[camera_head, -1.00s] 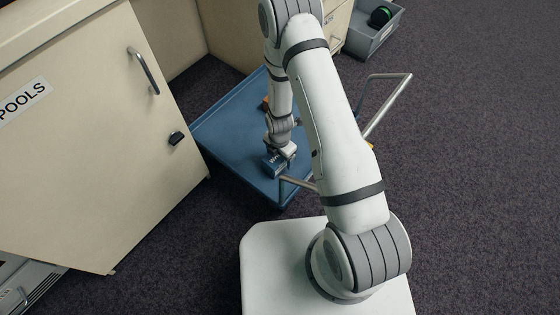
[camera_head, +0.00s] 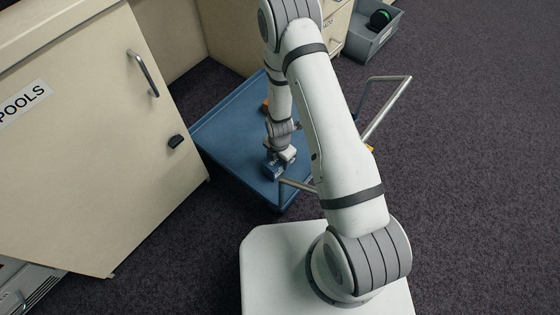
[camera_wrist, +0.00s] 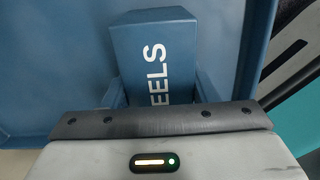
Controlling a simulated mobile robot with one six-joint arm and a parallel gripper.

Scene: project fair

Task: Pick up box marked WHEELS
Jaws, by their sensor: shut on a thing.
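The blue box (camera_wrist: 155,58) shows white letters "EELS" in the wrist view; the rest of its label is hidden behind my gripper's body. In the head view the box (camera_head: 270,171) is a small blue shape at my gripper, over the blue cart (camera_head: 222,133). My gripper (camera_wrist: 158,92) has a finger on each side of the box and is shut on it. In the head view my gripper (camera_head: 277,164) is small and partly hidden. I cannot tell whether the box touches the cart deck.
A cream cabinet door (camera_head: 100,130) labelled "POOLS" stands open at the left. The cart's metal handle (camera_head: 385,110) rises right of my arm. An orange object (camera_head: 265,106) lies on the cart behind my arm. A grey bin (camera_head: 373,35) stands at the back. Carpet at the right is clear.

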